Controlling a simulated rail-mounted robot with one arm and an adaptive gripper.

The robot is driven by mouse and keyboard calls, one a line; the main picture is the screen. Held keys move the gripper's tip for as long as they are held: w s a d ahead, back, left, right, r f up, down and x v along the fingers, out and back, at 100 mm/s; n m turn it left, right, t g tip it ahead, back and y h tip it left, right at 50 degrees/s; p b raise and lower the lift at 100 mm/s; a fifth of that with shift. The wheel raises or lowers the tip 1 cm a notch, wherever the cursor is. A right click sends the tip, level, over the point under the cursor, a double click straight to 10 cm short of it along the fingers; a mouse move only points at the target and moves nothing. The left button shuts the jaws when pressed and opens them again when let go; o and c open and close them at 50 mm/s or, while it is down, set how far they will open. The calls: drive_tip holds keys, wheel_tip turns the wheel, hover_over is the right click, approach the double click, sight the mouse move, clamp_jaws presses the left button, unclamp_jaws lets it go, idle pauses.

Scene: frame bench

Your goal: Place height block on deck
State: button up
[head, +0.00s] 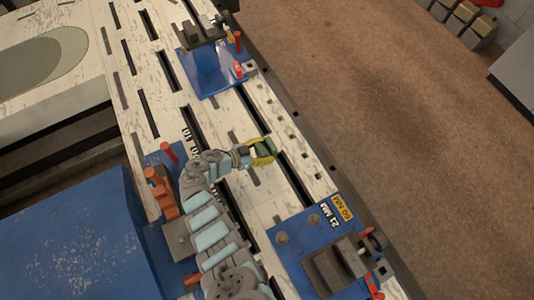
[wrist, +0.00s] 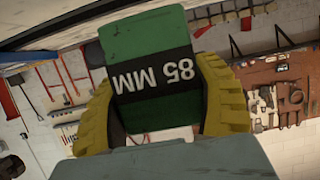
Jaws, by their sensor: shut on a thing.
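My gripper (head: 262,151) is over the middle of the pale slotted deck (head: 230,115) in the head view. Its yellow fingers are shut on a green height block (head: 268,145). In the wrist view the block (wrist: 155,45) sits between the two fingers (wrist: 160,108), with a black band reading "85 MM" upside down. I cannot tell from the head view how far the block is above the deck.
A blue fixture (head: 207,70) with a dark clamp and red parts stands at the top. Another blue fixture (head: 318,235), marked "21 MM", is at lower right. Red-orange clamp parts (head: 160,190) stand left of my arm. Bare deck lies between the fixtures.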

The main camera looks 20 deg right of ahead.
sight(267, 151)
drive_tip(key=shift+w+d+f, duration=0.25)
drive_tip(key=shift+d+f, duration=0.05)
drive_tip(key=shift+f, duration=0.05)
drive_tip(key=shift+b, duration=0.3)
drive_tip(key=shift+d+f, duration=0.15)
drive_tip(key=shift+f, duration=0.15)
drive_tip(key=shift+w+d+f+b, duration=0.1)
drive_tip(key=shift+d+f+b, duration=0.05)
drive_tip(key=shift+f+b, duration=1.25)
drive_tip(key=shift+f, duration=0.15)
drive_tip(key=o, duration=1.3)
drive_tip(key=shift+c, duration=0.2)
